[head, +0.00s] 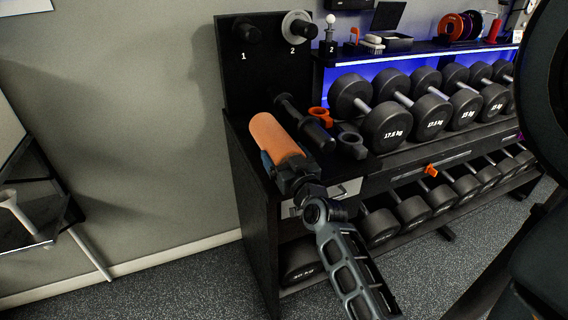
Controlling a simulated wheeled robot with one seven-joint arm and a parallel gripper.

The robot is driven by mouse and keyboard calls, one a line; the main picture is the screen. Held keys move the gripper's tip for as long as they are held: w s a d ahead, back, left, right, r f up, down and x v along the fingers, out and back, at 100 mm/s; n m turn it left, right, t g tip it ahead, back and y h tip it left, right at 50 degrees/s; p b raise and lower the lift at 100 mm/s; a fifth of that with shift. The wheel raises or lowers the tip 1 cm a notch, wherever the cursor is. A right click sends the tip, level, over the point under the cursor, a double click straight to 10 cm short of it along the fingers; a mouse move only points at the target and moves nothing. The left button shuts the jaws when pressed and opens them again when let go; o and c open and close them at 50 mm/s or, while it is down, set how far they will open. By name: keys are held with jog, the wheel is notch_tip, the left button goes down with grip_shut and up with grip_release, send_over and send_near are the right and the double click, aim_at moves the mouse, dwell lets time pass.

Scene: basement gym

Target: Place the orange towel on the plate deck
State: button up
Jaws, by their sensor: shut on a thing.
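The orange towel (276,137) is a rolled cylinder, tilted, in the middle of the head view. My gripper (280,168) is shut on its lower end, and the towel hides most of the fingers. Towel and gripper appear in front of the black cabinet top (325,165); I cannot tell the gap between them. No surface is labelled plate deck. Coloured weight plates (452,27) stand on the long upper shelf (425,47) at the upper right, apart from the towel.
On the cabinet top are a black dumbbell-like bar (303,120), an orange collar (320,115) and a dark collar (351,145). A back panel (265,70) carries numbered pegs. Dumbbells (385,125) fill the rack at right. A grey wall (120,130) is at left.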

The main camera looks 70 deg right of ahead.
jog(key=shift+f, duration=0.75)
jog(key=shift+f, duration=0.1)
jog(key=o, duration=0.8)
jog(key=shift+o, duration=0.2)
jog(key=s+a+n+t+y, duration=0.1)
jog(key=s+a+n+y, duration=0.2)
jog(key=a, duration=0.9)
jog(key=s+a+n+t+y+b, duration=0.1)
jog(key=s+a+n+y, duration=0.2)
jog(key=s+a+y, duration=0.3)
jog(key=s+a+r+n+y+b, duration=0.1)
jog(key=s+a+n+y, duration=0.3)
jog(key=s+a, duration=0.5)
jog(key=a+y, duration=0.1)
jog(key=a, duration=0.9)
jog(key=shift+s+a+t, duration=0.25)
jog(key=shift+a+t, duration=0.05)
jog(key=shift+t, duration=0.1)
